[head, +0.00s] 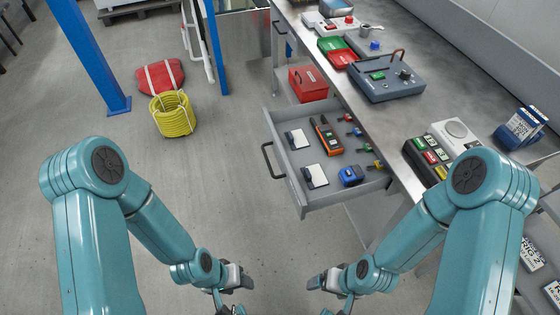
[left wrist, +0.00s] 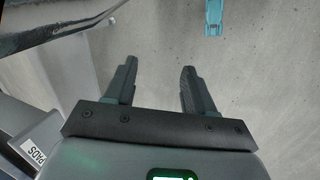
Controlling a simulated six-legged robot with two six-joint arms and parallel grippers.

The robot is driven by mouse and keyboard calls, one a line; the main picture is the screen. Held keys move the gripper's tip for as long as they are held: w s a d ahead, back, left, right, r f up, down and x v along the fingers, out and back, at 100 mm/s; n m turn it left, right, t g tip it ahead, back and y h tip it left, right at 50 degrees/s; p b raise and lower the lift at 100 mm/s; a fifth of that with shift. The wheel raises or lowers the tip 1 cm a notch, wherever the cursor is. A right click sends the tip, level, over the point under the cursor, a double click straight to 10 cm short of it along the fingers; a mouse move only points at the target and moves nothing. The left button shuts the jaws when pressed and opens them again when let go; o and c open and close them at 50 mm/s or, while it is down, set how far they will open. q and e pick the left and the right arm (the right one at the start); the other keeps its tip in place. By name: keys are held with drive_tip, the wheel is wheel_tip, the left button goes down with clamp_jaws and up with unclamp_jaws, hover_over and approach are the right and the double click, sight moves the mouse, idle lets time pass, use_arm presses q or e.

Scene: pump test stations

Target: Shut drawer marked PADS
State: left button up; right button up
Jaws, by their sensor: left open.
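A grey drawer (head: 305,195) stands pulled out from under the steel bench in the head view, with a dark bar handle (head: 268,160) on its front. Its front lettering is hidden there. In the left wrist view a white label reading PADS (left wrist: 35,153) sits on a grey face at the lower left. I cannot tell for certain that it is on this drawer. My left gripper (left wrist: 157,78) is open and empty, with bare floor beyond its fingers. In the head view it is low, in front of the drawer and apart from it. My right gripper (head: 318,283) is beside it; its jaws are unclear.
The drawer holds white-and-dark pads, an orange meter (head: 326,136), a blue item (head: 351,175) and several small coloured-handled pieces. A red box (head: 308,84) is behind it. A yellow hose coil (head: 172,114) and red bag (head: 160,77) lie on the floor. The floor left of the drawer is clear.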

use_arm(q)
drive_tip(key=f+n+b, duration=0.1)
drive_tip(key=f+b, duration=0.1)
drive_tip(key=w+a+f+n+g+b, duration=0.1)
drive_tip(key=f, duration=0.1)
drive_tip(key=f+n+b, duration=0.2)
drive_tip(key=shift+w+a+f+b, duration=0.15)
drive_tip(key=shift+w+a+b, duration=0.05)
drive_tip(key=shift+a+b, duration=0.15)
clamp_jaws()
drive_tip(key=n+t+h+b, duration=0.7)
drive_tip(key=n+h+b, duration=0.6)
drive_tip(key=n+b, duration=0.35)
approach(289, 185)
drive_tip(key=shift+m, duration=0.45)
drive_tip(key=b+x, duration=0.3)
drive_tip(key=x, duration=0.3)
drive_tip(key=shift+w+d, duration=0.15)
drive_tip(key=shift+d, duration=0.2)
